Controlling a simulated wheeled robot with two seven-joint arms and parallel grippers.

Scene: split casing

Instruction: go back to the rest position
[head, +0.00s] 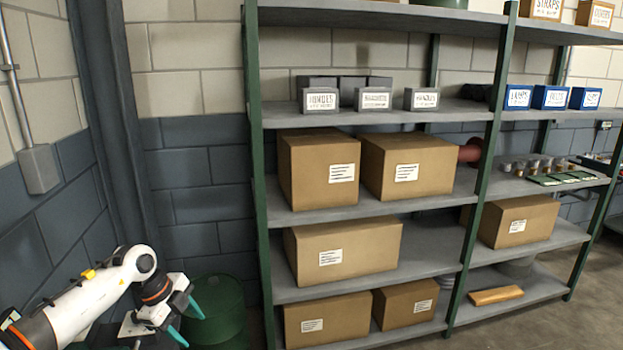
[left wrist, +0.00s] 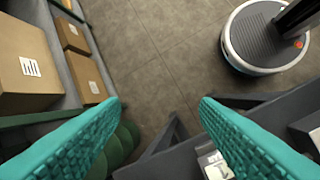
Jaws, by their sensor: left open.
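My left gripper (head: 187,321) is at the lower left of the head view, at the end of my white arm. Its teal fingers are spread apart with nothing between them. In the left wrist view the two teal fingers (left wrist: 160,105) are wide apart, with floor and part of a dark grey structure showing between and below them. My right gripper is in neither view.
A green-framed shelf unit (head: 254,170) holds cardboard boxes (head: 345,249), grey bins (head: 320,99) and blue bins (head: 551,97). A green drum (head: 222,313) stands beside my left gripper. In the left wrist view, a round base (left wrist: 260,45) stands on open floor (left wrist: 150,40).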

